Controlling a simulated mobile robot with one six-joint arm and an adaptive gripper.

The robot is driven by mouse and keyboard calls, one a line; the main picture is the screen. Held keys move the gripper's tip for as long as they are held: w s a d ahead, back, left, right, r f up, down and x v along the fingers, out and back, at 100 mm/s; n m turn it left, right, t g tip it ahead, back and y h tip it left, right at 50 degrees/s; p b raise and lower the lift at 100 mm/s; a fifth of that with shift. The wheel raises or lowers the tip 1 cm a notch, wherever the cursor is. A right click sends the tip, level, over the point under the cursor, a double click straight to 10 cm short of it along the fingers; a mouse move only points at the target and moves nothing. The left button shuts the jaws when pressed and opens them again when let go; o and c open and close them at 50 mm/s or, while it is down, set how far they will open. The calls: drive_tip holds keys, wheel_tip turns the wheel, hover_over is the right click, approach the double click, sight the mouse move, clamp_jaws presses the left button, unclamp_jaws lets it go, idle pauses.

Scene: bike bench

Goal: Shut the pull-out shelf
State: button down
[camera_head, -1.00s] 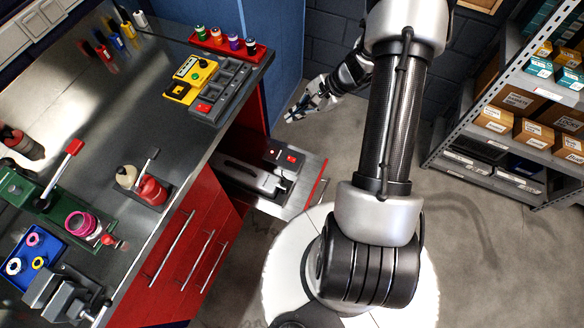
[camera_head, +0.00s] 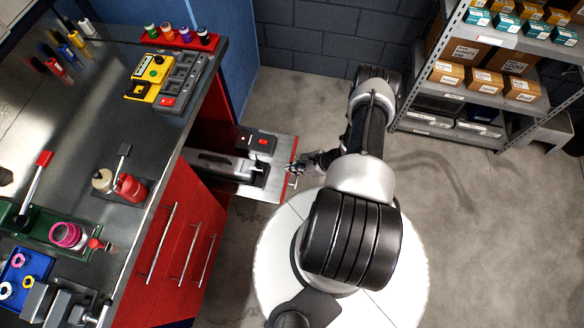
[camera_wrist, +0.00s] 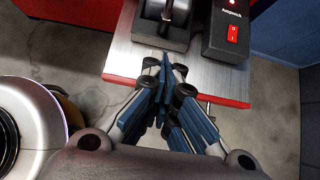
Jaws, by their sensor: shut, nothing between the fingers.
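The pull-out shelf (camera_head: 270,188) sticks out from the red workbench cabinet, low down, with a red front edge. It carries a dark tool in a tray and a black box with a red switch. The shelf also shows in the wrist view (camera_wrist: 190,76), its red front edge running across the picture. My gripper (camera_head: 292,171) is at the shelf's front edge in the head view. In the wrist view my gripper (camera_wrist: 172,78) is shut and empty, its fingertips overlapping the red edge. I cannot tell whether they touch it.
The workbench top (camera_head: 110,125) holds paint pots, a yellow device and red bottles. Red drawers with long handles (camera_head: 192,252) face right. A grey storage rack (camera_head: 480,115) with boxes stands at the right.

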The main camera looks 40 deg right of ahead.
drive_tip(key=w+a+f+b, duration=0.1)
drive_tip(key=w+a+f, duration=0.3)
drive_tip(key=w, duration=0.3)
drive_tip(key=shift+a+f+b, duration=0.4)
drive_tip(key=shift+a, duration=0.4)
